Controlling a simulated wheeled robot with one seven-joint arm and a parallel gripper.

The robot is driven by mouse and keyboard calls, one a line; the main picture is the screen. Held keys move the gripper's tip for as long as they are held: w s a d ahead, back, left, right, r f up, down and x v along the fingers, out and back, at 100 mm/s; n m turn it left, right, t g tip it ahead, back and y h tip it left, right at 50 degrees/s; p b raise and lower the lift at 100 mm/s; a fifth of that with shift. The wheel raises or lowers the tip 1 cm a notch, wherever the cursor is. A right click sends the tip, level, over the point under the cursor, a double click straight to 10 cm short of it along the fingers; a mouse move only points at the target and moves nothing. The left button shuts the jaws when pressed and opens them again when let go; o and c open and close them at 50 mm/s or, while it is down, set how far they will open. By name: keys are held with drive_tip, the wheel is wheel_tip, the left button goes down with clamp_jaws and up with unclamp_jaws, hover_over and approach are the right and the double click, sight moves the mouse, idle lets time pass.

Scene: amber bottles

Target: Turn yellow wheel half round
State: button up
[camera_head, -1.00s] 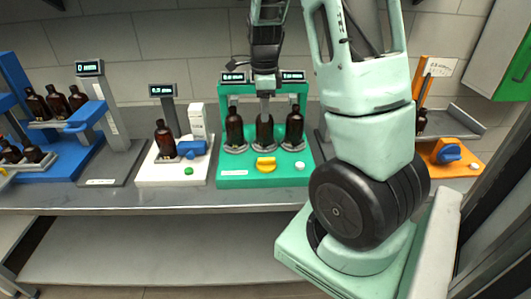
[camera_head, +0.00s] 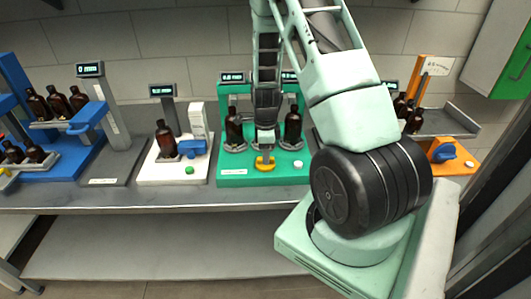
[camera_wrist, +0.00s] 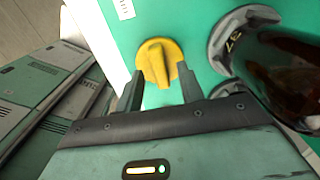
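The yellow wheel (camera_head: 265,167) sits at the front of the green station (camera_head: 232,176), below its bottles. In the wrist view the yellow wheel (camera_wrist: 173,52) is round with a raised grip bar running nearly up and down the picture. My gripper (camera_head: 265,153) reaches down from above at the wheel. In the wrist view my gripper (camera_wrist: 160,85) is open, with one finger on each side of the lower end of the bar. I cannot tell whether the fingers touch the wheel.
Amber bottles (camera_head: 234,125) (camera_head: 293,125) stand on the green station just behind my gripper. One bottle (camera_wrist: 295,75) is close on the right in the wrist view, on a grey holder marked 37. A white button (camera_head: 298,164) sits right of the wheel. A white station (camera_head: 165,180) stands left.

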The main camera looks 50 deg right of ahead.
drive_tip(key=shift+f, duration=0.6)
clamp_jaws()
